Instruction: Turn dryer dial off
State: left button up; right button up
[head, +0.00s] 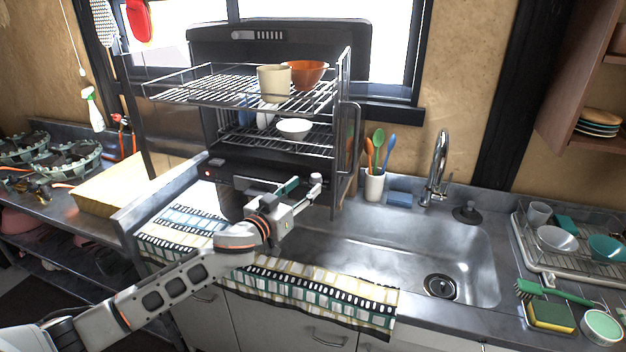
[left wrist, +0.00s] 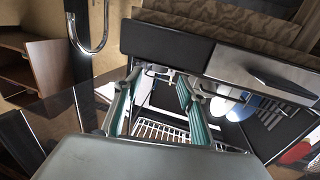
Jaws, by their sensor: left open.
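The dish dryer (head: 343,130) stands at the back of the counter beside the sink, with its dark lid raised and two wire racks showing. A small red light shows at the left of its low front panel (head: 222,163). I cannot make out the dial; my left gripper and arm cover part of that panel. My left gripper (head: 303,190) is open and empty, in front of the dryer's lower right front; I cannot tell if it touches. In the left wrist view its teal-padded fingers (left wrist: 160,80) stand apart, with a white wire rack beyond.
A cream cup (head: 273,82), an orange bowl (head: 309,73) and a white bowl (head: 294,128) sit on the racks. The utensil holder (head: 374,187) and faucet (head: 438,165) stand to the right. The sink (head: 455,236) is empty. A patterned towel (head: 320,291) covers the front edge.

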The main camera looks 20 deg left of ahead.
aim_at(313, 179)
pick_arm(q)
jog(key=shift+x, duration=2.8)
jog(key=c, duration=1.1)
